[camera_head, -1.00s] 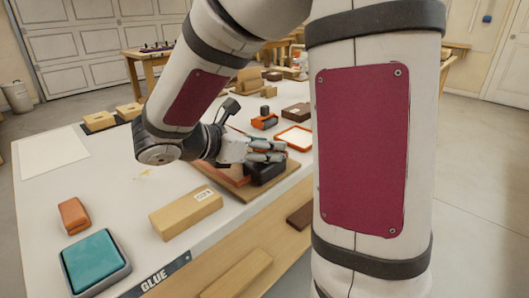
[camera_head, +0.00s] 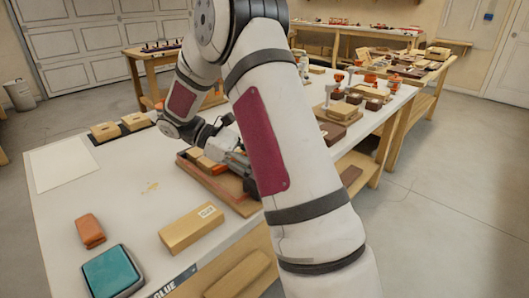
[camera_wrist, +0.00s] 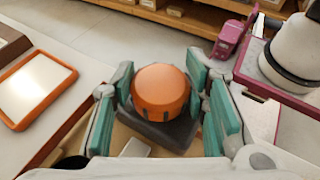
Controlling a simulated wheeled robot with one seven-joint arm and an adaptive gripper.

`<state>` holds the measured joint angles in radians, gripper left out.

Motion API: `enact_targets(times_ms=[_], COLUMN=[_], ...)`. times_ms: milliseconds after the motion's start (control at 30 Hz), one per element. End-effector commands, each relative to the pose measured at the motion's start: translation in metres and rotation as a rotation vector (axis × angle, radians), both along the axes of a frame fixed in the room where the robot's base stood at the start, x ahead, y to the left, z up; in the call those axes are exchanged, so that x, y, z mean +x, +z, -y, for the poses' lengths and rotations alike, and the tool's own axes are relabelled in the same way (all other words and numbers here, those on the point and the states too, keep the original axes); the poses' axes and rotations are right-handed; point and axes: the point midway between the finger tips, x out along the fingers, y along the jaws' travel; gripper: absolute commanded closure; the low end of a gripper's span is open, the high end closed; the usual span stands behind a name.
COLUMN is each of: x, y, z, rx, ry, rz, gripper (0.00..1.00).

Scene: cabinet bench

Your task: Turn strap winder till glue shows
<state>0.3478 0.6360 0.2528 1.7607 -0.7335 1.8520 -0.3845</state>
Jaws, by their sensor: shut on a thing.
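An orange round knob (camera_wrist: 160,90) sits on a dark grey body (camera_wrist: 165,132), which looks like the strap winder. My gripper (camera_wrist: 168,98) is shut on the orange knob, with teal finger pads on either side of it. In the head view my gripper (camera_head: 232,150) is over the wooden tray (camera_head: 235,194) on the bench, and my arm hides most of the winder. A dark label reading GLUE (camera_head: 172,284) is on the bench's front edge. I cannot make out any marking on the winder.
On the bench are a tan box (camera_head: 191,229), a teal-topped block (camera_head: 112,272), a brown block (camera_head: 90,231) and a white sheet (camera_head: 63,165). An orange-rimmed tray (camera_wrist: 40,88) lies left of my gripper in the wrist view. The bench's left middle is clear.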

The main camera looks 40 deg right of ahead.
Motion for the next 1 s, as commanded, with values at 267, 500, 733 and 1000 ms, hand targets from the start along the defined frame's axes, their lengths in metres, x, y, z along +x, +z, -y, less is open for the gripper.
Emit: enact_targets(times_ms=[267,500,733,1000], x=[-0.0002,-0.0004,-0.0004,-0.0002], y=[0.0057,0.0042,0.0032,0.0027], z=[0.0018,0.0016,0.0014,0.0011], rx=[-0.009,-0.007,-0.007,-0.005], ry=[-0.265,-0.465,-0.601,-0.681], rz=[-0.001,-0.001,-0.001,0.000], gripper=[0.87,0.87,0.87,0.87])
